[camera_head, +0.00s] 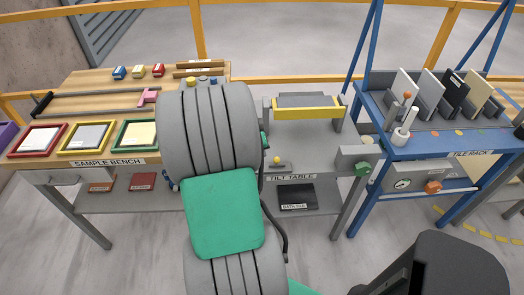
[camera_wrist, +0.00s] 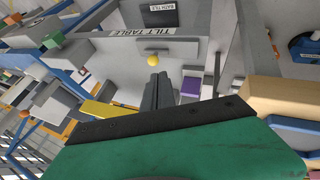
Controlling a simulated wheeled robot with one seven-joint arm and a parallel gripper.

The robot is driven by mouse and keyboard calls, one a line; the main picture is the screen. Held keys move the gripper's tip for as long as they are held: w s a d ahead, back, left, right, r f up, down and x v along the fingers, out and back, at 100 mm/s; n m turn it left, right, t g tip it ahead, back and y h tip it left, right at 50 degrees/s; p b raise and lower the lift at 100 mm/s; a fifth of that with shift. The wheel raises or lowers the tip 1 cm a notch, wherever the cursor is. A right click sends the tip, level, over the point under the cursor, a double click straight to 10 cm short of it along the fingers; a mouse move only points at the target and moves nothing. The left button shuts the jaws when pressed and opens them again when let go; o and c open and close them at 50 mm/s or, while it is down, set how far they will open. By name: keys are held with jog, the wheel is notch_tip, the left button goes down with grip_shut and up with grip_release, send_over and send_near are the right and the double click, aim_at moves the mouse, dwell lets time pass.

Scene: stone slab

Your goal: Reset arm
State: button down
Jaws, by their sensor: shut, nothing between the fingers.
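My gripper (camera_wrist: 157,92) shows in the wrist view as two dark grey fingers closed together, with nothing between them. They are in front of the tilt table (camera_wrist: 178,48), just below its yellow knob (camera_wrist: 154,59) in that picture. In the head view my grey and green arm rises across the middle and hides the gap between the sample bench (camera_head: 105,160) and the tilt table (camera_head: 300,135). I cannot make out the fingertips in the head view.
The sample bench at left holds framed trays (camera_head: 88,137) and small colored blocks (camera_head: 139,72). The blue tile rack (camera_head: 440,145) at right holds upright tiles (camera_head: 452,94) and a white cup (camera_head: 400,136) with tools. A yellow railing (camera_head: 198,30) runs behind. Floor shows in front.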

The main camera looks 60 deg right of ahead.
jog(key=s+a+f+g+y, duration=0.1)
jog(key=a+f+y, duration=0.15)
jog(key=a, duration=0.55)
jog(key=s+a+f+y, duration=0.2)
jog(key=a+y, duration=0.2)
jog(key=a, duration=0.4)
jog(key=w+a+r+n+t, duration=0.1)
jog(key=w+a+r+n, duration=0.2)
jog(key=a, duration=0.6)
jog(key=w+a+r+n+t, duration=0.2)
jog(key=w+a+r+n, duration=0.2)
jog(key=a+r, duration=0.4)
jog(key=w+a+r+n+t, duration=0.2)
jog(key=w+a+r, duration=0.3)
jog(key=a, duration=0.5)
jog(key=shift+w+r+n, duration=0.15)
jog(key=shift+w+n, duration=0.1)
jog(key=shift+n, duration=0.65)
